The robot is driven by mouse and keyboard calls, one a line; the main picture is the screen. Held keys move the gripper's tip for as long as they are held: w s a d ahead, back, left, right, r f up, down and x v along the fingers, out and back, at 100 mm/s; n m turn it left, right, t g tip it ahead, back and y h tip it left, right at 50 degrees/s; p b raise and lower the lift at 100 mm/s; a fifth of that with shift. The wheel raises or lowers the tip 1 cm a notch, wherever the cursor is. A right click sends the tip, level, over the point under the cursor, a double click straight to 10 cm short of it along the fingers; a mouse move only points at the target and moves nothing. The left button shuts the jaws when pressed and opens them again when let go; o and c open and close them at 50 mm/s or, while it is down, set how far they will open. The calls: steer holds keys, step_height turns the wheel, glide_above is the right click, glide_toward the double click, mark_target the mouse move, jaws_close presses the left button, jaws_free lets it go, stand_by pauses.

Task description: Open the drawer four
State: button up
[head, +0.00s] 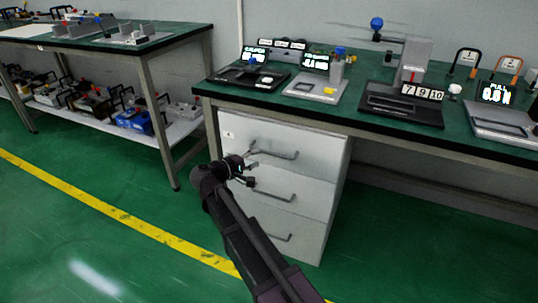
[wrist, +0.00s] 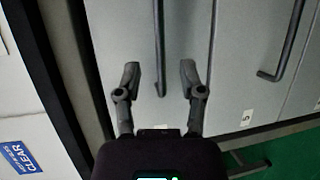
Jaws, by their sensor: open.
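A white three-drawer cabinet stands under the right workbench. Its top drawer (head: 310,143) is shut and has a dark bar handle (head: 280,155); the small tag at its left is too small to read. My gripper (head: 254,166) is open in front of this drawer, by the handle's left end. In the wrist view, a bar handle (wrist: 160,45) lies between the spread fingers of my gripper (wrist: 160,68), with a gap on each side. The neighbouring drawer (wrist: 240,60) there carries a tag that looks like 5. No tag reading 4 is visible.
The middle drawer (head: 310,196) and bottom drawer (head: 300,235) are shut, with similar handles. The workbench top (head: 345,118) overhangs the cabinet and holds several instruments. Another bench (head: 160,38) stands at left. The green floor (head: 110,235) in front is clear.

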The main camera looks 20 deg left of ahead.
mark_target(268, 153)
steer(key=shift+b+x, duration=0.5)
steer(key=shift+x, duration=3)
jaws_close()
steer(key=shift+a, duration=0.2)
steer(key=shift+d, duration=0.2)
